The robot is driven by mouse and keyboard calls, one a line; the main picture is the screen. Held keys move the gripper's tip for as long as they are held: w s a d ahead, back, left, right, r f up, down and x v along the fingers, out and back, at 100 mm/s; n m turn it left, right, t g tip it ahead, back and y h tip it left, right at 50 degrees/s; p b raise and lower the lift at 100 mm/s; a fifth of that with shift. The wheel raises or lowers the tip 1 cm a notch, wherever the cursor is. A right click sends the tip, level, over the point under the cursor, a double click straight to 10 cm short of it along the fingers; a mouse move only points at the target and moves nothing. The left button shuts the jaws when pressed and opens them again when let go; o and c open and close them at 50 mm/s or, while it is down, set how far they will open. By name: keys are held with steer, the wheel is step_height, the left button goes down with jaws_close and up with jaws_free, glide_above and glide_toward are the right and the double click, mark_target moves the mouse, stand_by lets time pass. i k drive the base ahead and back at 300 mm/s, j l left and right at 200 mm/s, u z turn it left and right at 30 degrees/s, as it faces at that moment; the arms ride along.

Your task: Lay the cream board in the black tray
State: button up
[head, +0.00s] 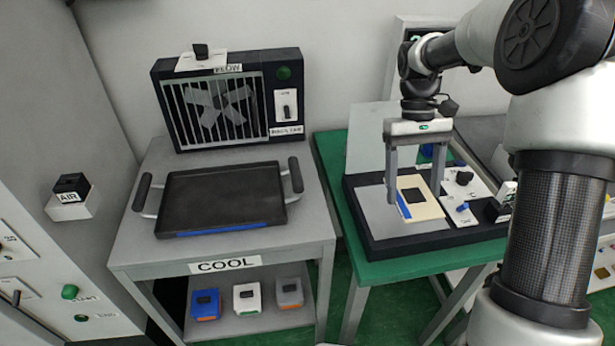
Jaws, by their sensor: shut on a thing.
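The cream board (424,207) has a dark square on its face and a blue strip along its left edge. My gripper (413,194) points down around it, and its fingers are shut on the board. The board is over a grey plate of a dark-framed fixture on the green table; whether it touches the plate I cannot tell. The black tray (222,198) lies empty on the grey cart at left. It has a handle at each side and a blue strip on its front edge.
A fan box (228,98) stands behind the tray on the cart (160,250), which is labelled COOL. Several small boxes sit on its lower shelf. A gap separates the cart from the green table (375,268). An AIR switch (70,197) is on the left cabinet.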

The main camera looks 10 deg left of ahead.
mark_target(224, 198)
steer(key=k+j, duration=0.45)
steer(key=j, duration=0.2)
steer(key=k+j+u, duration=0.1)
steer(key=j, duration=0.2)
steer(key=k+j, duration=0.1)
steer(key=j, duration=0.2)
steer(key=i+j+u, duration=0.15)
steer(key=i+j, duration=0.35)
